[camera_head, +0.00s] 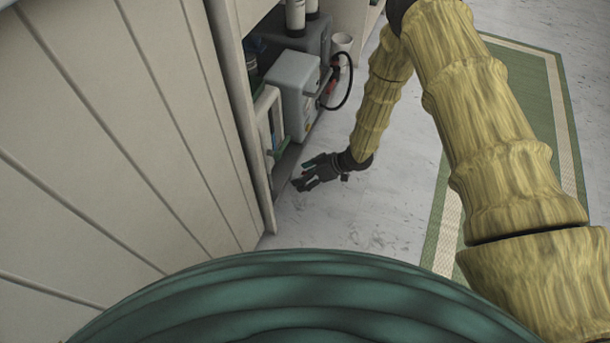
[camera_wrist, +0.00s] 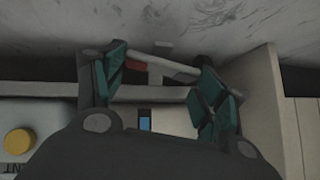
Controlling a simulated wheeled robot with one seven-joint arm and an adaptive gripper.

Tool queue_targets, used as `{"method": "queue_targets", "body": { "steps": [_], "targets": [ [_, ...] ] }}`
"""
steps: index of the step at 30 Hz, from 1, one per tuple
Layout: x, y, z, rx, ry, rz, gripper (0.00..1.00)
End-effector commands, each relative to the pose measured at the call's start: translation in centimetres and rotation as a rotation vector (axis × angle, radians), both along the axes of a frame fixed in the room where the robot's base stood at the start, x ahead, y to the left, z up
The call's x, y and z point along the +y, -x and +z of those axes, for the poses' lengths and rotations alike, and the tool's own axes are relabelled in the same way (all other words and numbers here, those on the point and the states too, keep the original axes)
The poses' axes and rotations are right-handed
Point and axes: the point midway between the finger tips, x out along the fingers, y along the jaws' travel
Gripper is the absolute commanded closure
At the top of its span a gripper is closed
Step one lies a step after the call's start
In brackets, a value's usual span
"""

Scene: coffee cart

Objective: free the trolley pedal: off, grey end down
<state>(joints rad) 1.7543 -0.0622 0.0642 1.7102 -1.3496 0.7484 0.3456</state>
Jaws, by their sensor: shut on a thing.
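My gripper (camera_head: 303,180) is low beside the foot of the cart, just above the floor in the head view. In the wrist view my gripper (camera_wrist: 163,62) has its green-padded fingers apart, closed about the ends of a slim pale grey bar, which I take to be the trolley pedal (camera_wrist: 168,66). The bar lies tilted across the picture, its right end lower. The fingers partly hide the bar's ends. The pedal is not discernible in the head view.
The panelled cart side (camera_head: 110,130) stands at the left. A grey boxy unit (camera_head: 293,80), a black hose (camera_head: 349,88) and a white cup (camera_head: 342,43) are beyond my gripper. A yellow round button (camera_wrist: 18,142) shows in the wrist view. The floor (camera_head: 385,220) right of my gripper is clear, up to a green mat (camera_head: 515,75).

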Motion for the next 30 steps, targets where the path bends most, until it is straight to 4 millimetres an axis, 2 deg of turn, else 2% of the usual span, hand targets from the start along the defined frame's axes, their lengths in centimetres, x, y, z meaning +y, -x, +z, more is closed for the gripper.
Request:
{"method": "queue_targets", "body": {
  "steps": [30],
  "targets": [
    [0.35,0.98,0.06,-0.409,0.172,0.001,0.53]
  ]
}}
